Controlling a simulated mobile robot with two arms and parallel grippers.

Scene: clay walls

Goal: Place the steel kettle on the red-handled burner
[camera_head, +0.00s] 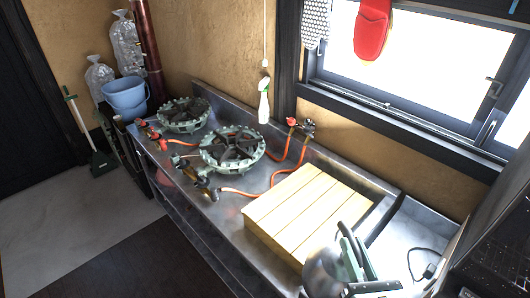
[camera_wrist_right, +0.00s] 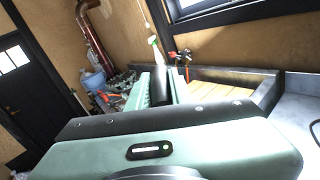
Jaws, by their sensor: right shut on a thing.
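The steel kettle (camera_head: 321,273) is at the bottom of the head view, at the near right end of the steel counter, partly cut off. My right gripper (camera_head: 353,256), pale green, is shut on its upper part, probably the handle; the fingers hide the grip. Two round burners stand farther along the counter: a far one (camera_head: 184,114) and a nearer one (camera_head: 232,149). Red valve handles (camera_head: 154,136) sit left of the far burner; a brass valve (camera_head: 206,191) is before the nearer one.
A slatted wooden board (camera_head: 304,207) lies between kettle and burners. Orange hoses (camera_head: 281,168) run to wall taps (camera_head: 300,127). A red mitt (camera_head: 372,30) hangs by the window. A blue bucket (camera_head: 125,94) stands beyond the counter.

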